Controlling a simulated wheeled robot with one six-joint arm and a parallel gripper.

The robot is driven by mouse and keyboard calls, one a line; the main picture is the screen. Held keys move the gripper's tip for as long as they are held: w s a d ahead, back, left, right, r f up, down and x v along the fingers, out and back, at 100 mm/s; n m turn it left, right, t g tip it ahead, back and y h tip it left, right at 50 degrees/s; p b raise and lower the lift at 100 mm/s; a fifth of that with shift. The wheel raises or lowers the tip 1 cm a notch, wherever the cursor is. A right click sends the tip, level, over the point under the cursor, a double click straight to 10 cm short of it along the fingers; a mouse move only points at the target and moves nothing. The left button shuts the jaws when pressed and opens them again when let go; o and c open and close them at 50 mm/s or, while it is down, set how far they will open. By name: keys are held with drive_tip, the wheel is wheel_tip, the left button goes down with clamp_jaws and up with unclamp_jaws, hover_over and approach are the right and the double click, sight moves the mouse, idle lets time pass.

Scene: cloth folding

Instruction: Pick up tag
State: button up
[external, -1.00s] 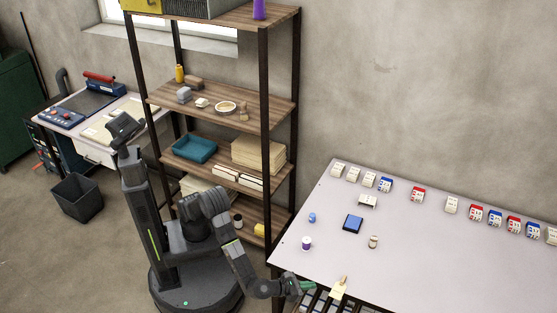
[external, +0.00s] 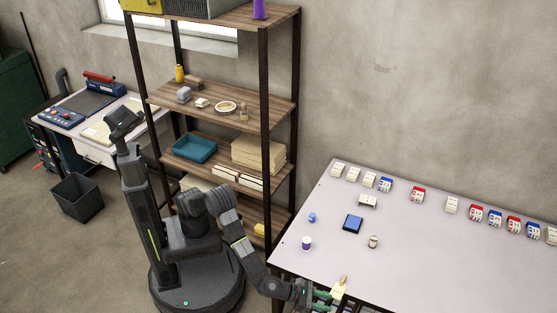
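A small cream tag (external: 339,288) with a tan upper end lies at the front left edge of the grey table. My gripper (external: 325,301) is low at that edge, just left of the tag. Its two green-tipped fingers look spread apart, with nothing visible between them. The tag appears to be outside the fingers. I cannot tell whether a finger touches it.
The grey table (external: 440,265) holds a blue pad (external: 353,222), a purple-and-white container (external: 306,243), a small jar (external: 374,241) and a blue item (external: 312,217). Several small boxes line its back edge. A wooden shelf unit (external: 270,110) stands behind my arm.

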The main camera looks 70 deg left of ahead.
drive_tip(key=w+d+r+m+g+h+p, duration=0.1)
drive_tip(key=d+r+m+g+h+p, duration=0.55)
drive_tip(key=d+r+m, duration=0.4)
drive_tip(key=m+g+y+p, duration=0.6)
drive_tip(key=m+y+p, duration=0.3)
drive_tip(key=m+y, duration=0.4)
hover_over(345, 277)
drive_tip(key=shift+n+h, duration=0.25)
drive_tip(key=f, duration=1.1)
drive_tip(key=shift+s+f, duration=0.1)
drive_tip(key=shift+s, duration=0.2)
drive_tip(key=shift+w+f+p, duration=0.15)
drive_tip(key=shift+f+p, duration=0.1)
drive_tip(key=shift+f, duration=1.2)
drive_tip(key=shift+w+f+p, duration=0.1)
drive_tip(key=shift+f+p, duration=0.15)
drive_tip(key=shift+f, duration=1.15)
clamp_jaws()
